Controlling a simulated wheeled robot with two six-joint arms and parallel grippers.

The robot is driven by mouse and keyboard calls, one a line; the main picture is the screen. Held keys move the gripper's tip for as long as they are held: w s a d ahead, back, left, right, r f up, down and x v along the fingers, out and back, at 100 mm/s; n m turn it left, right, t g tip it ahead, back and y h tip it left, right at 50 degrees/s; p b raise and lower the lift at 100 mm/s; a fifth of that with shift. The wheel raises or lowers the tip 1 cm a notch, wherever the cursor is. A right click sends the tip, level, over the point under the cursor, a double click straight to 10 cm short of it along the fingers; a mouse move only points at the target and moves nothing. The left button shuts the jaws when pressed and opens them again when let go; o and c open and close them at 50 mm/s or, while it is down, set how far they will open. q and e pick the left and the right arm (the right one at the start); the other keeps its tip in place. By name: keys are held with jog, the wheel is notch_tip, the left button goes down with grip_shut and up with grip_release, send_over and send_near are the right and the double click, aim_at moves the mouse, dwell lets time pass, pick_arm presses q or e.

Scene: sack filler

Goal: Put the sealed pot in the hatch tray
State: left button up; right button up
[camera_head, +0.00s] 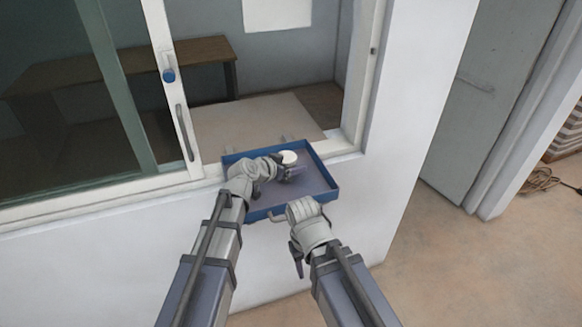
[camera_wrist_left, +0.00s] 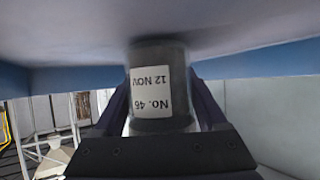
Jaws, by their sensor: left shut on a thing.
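The sealed pot (camera_head: 288,157) shows its round white lid in the head view, inside the outline of the blue hatch tray (camera_head: 328,158). In the left wrist view the pot (camera_wrist_left: 150,59) is dark with a white label reading "No. 46 12 NOV", upside down in the picture. My left gripper (camera_head: 287,172) is shut on the pot, one finger on each side. The pot's base is at or very close to the tray floor (camera_wrist_left: 60,30); I cannot tell if it touches. My right gripper (camera_head: 297,260) hangs outside the tray's near side, its fingertips unclear.
The tray sits at the sill of a hatch window with a sliding frame (camera_head: 170,100). A wooden bench (camera_head: 130,62) stands in the room behind it. White wall (camera_head: 400,150) lies right of the tray, then a grey door (camera_head: 490,100). The tray's right part is empty.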

pick_arm(q)
jog(key=shift+f, duration=0.2)
jog(key=o, duration=1.3)
jog(key=shift+r, duration=0.3)
jog(key=p+v, duration=0.5)
jog(key=v, duration=0.5)
jog(key=shift+s+a+r, duration=0.15)
jog(key=shift+s, duration=0.1)
jog(key=shift+s+a+r+p, duration=0.25)
jog(key=shift+s+a+p, duration=0.15)
jog(key=shift+s, duration=0.05)
